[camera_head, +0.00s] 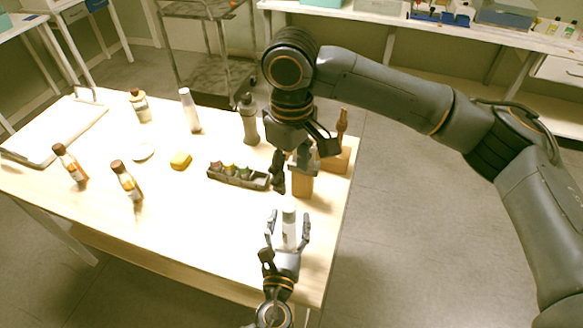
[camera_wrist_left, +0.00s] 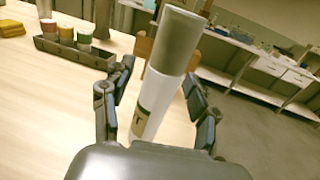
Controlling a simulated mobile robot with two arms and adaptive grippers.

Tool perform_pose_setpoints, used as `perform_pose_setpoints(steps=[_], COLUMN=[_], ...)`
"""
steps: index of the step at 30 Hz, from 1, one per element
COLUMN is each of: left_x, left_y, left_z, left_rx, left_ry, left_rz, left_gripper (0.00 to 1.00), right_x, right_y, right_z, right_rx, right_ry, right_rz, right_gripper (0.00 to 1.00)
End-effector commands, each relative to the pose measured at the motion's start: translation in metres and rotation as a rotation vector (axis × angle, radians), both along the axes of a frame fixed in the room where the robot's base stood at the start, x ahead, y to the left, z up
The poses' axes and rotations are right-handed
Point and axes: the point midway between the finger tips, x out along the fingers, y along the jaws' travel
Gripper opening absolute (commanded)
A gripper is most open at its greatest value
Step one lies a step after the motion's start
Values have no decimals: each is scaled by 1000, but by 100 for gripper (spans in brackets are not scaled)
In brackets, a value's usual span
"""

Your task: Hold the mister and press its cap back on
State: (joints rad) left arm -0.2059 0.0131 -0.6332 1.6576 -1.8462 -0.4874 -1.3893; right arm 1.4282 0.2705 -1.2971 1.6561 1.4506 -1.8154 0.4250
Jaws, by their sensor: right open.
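The mister (camera_head: 289,237) is a slim white bottle with a dark label, upright near the table's front right corner. In the left wrist view, its white body (camera_wrist_left: 157,92) carries a grey-beige cap (camera_wrist_left: 165,40) on top; I cannot tell how firmly it is seated. My left gripper (camera_head: 288,228) has its fingers on either side of the mister, with gaps showing; its fingers also show in the left wrist view (camera_wrist_left: 158,110). My right gripper (camera_head: 301,168) is open, pointing down above and behind the mister, in front of a wooden block (camera_head: 302,186).
A dark tray (camera_head: 237,182) with several small jars lies left of my right gripper. A grey bottle (camera_head: 249,122) and a white bottle (camera_head: 190,112) stand behind. A second wooden block (camera_head: 337,160) is near the right edge. A yellow cloth (camera_head: 180,160) lies mid-table; the front middle is clear.

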Motion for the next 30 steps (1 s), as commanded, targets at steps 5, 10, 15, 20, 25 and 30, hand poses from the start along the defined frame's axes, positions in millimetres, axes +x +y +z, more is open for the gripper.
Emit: perform_pose_setpoints(steps=[5, 10, 15, 20, 25, 30], left_x=[-2, -22, -58, -90, -111, -119], left_y=[0, 4, 9, 14, 17, 19], left_z=[0, -1, -1, -1, -1, 0], left_rx=[0, 1, 2, 0, 0, 0], left_ry=[0, 2, 3, 3, 2, 0], left_rz=[0, -1, -2, -2, -1, 0], left_gripper=[59, 59, 59, 59, 59, 59], right_x=[0, 0, 0, 0, 0, 0], right_y=[0, 0, 0, 0, 0, 0], right_z=[0, 0, 0, 0, 0, 0], right_rx=[0, 0, 0, 0, 0, 0], right_ry=[0, 0, 0, 0, 0, 0], right_rz=[0, 0, 0, 0, 0, 0], right_gripper=[57, 57, 57, 57, 57, 57])
